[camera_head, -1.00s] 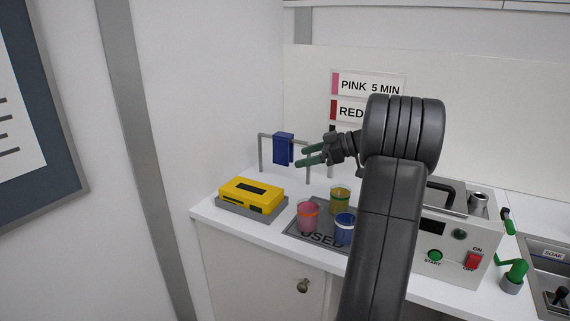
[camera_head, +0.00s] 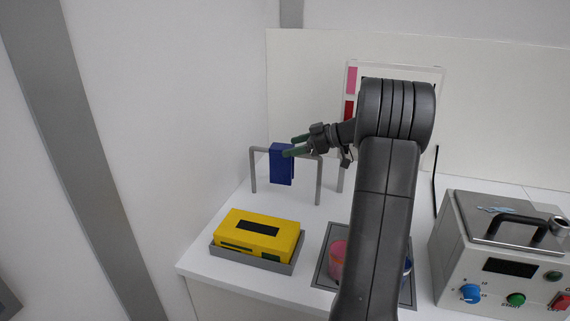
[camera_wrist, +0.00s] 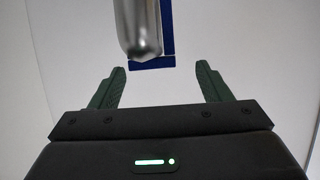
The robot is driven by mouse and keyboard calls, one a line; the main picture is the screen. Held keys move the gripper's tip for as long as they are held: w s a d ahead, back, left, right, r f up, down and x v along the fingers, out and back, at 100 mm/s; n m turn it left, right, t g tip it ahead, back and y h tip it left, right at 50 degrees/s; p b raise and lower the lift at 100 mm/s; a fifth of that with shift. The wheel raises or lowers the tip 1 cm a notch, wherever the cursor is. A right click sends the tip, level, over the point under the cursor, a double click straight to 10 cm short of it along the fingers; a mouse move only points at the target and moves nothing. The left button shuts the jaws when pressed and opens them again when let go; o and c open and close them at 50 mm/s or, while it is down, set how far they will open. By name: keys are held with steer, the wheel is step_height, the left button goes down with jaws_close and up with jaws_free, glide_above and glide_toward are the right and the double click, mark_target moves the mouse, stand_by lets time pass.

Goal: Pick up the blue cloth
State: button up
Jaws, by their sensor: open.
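The blue cloth (camera_head: 281,166) hangs folded over the top bar of a grey rack (camera_head: 254,172) at the back left of the counter. My gripper (camera_head: 292,146) is open, with its green fingers at the cloth's upper right edge in the head view. Whether they touch it cannot be told. In the wrist view, my gripper (camera_wrist: 160,86) has its fingers spread with nothing between them. The metal bar (camera_wrist: 137,28) and a dark blue strip of the cloth (camera_wrist: 168,28) lie just beyond the fingertips, and the bar covers part of the cloth.
A yellow box (camera_head: 258,234) sits in a grey tray (camera_head: 225,255) in front of the rack. A pink jar (camera_head: 338,260) stands on a dark mat (camera_head: 325,274), and my arm hides much of it. A grey machine (camera_head: 470,262) stands at the right.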

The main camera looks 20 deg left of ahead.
mark_target(286, 147)
steer(key=x, duration=0.4)
steer(key=shift+w, duration=0.2)
steer(key=c, duration=1)
steer(key=shift+c, duration=0.2)
